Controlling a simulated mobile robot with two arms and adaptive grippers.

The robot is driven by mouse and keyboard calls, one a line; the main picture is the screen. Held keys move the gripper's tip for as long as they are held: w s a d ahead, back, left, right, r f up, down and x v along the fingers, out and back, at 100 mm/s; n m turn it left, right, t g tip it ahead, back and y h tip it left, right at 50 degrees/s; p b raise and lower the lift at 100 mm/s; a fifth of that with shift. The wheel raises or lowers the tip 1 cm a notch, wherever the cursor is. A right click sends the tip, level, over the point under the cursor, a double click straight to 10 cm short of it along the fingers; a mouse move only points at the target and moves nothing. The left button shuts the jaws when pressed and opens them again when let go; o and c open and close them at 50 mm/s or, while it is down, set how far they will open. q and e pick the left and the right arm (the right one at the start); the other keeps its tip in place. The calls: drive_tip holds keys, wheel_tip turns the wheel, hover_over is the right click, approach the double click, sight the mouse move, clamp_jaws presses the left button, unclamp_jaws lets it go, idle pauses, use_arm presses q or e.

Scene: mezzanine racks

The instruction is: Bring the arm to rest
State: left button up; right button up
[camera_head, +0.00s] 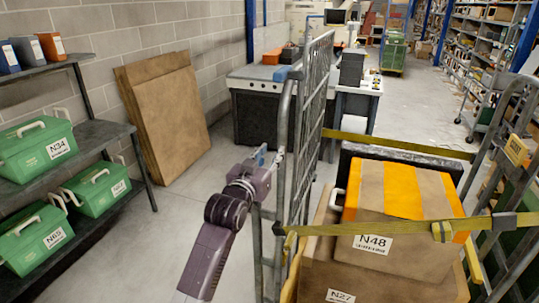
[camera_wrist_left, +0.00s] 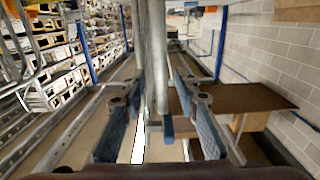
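My left arm comes up from the bottom middle of the head view. Its gripper (camera_head: 268,158) is beside the left side frame of the roll cage (camera_head: 301,150). In the left wrist view the two fingers of the gripper (camera_wrist_left: 158,92) are spread apart, with a gap between them. A grey upright tube of the cage (camera_wrist_left: 155,50) shows in line with that gap; I cannot tell whether the fingers touch it. Nothing is seen held. My right gripper is in neither view.
The cage holds a strapped carton labelled N48 (camera_head: 400,205) above one labelled N27 (camera_head: 375,288). Shelves with green boxes (camera_head: 38,148) stand at left, and brown boards (camera_head: 165,120) lean on the wall. A workbench (camera_head: 255,77) stands behind. Floor is clear left of my arm.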

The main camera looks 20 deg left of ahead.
use_arm(q)
drive_tip(key=shift+s, duration=0.4)
drive_tip(key=s+f+g, duration=0.2)
drive_tip(key=s+f, duration=0.1)
drive_tip(key=f, duration=1)
drive_tip(key=s+f+g+b, duration=0.1)
drive_tip(key=s+f+g, duration=0.15)
drive_tip(key=f, duration=1.05)
drive_tip(key=s+f+g, duration=0.2)
drive_tip(key=s+f, duration=0.1)
drive_tip(key=f, duration=1)
drive_tip(key=s+f+m+g+b, duration=0.1)
drive_tip(key=s+f+g, duration=0.3)
drive_tip(key=s+f, duration=1.4)
drive_tip(key=s+f+g, duration=0.2)
drive_tip(key=s+f, duration=0.4)
drive_tip(key=s, duration=0.6)
drive_tip(key=s+f+g, duration=0.2)
drive_tip(key=s+f, duration=0.5)
drive_tip(key=s, duration=0.6)
drive_tip(key=s+f+m+g+b, duration=0.1)
drive_tip(key=s+f, duration=0.5)
drive_tip(key=s, duration=0.7)
drive_tip(key=shift+a+f+g+y, duration=0.3)
drive_tip(key=shift+a+f+g, duration=0.05)
drive_tip(key=shift+g, duration=0.4)
